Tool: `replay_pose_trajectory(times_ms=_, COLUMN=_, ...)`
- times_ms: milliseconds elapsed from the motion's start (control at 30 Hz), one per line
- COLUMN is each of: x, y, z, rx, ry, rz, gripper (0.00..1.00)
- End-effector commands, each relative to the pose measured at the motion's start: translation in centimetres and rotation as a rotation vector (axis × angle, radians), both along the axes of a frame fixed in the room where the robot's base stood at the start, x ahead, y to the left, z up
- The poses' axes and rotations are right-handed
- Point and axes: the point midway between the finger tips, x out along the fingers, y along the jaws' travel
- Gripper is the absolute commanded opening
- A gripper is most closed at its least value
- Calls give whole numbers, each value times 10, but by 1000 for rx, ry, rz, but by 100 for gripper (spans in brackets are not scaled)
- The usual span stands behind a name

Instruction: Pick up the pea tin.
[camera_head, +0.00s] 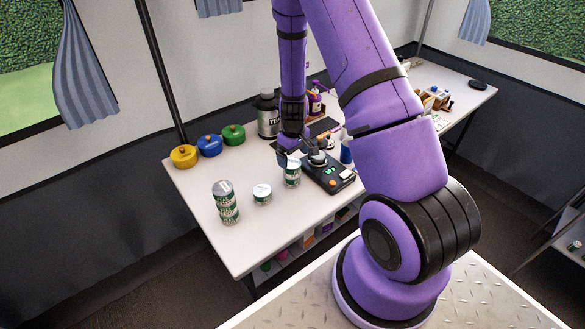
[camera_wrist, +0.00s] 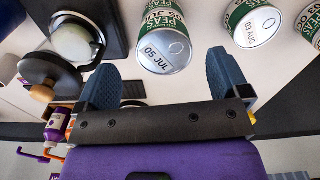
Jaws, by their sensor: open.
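In the wrist view, a tin labelled PEAS with a "05 JUL" lid (camera_wrist: 165,45) lies just beyond and between the fingertips of my gripper (camera_wrist: 162,62). My gripper is open and empty. A second PEAS tin, marked "03 AUG" (camera_wrist: 254,24), is to its right, and a third tin (camera_wrist: 311,24) is cut off at the edge.
A black scale-like device (camera_head: 335,179) stands close right of the near tin. Yellow (camera_head: 184,157), blue (camera_head: 209,146) and green (camera_head: 233,135) pots line the back edge, beside a dark canister (camera_head: 268,115). A purple bottle (camera_head: 315,101) stands behind.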

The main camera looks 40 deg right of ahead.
Motion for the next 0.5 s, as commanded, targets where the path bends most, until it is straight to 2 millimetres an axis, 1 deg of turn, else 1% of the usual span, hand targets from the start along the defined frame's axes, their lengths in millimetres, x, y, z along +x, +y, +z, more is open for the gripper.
replay_pose_trajectory(times_ms=167, x=-1, y=1, z=-11, rx=0, ry=0, rz=-1, gripper=94)
replay_pose_trajectory(times_ms=333, x=-3, y=3, z=-35, rx=1, ry=2, rz=-2, gripper=94)
replay_pose_trajectory(times_ms=500, x=-2, y=3, z=-51, rx=0, ry=0, rz=-2, gripper=94)
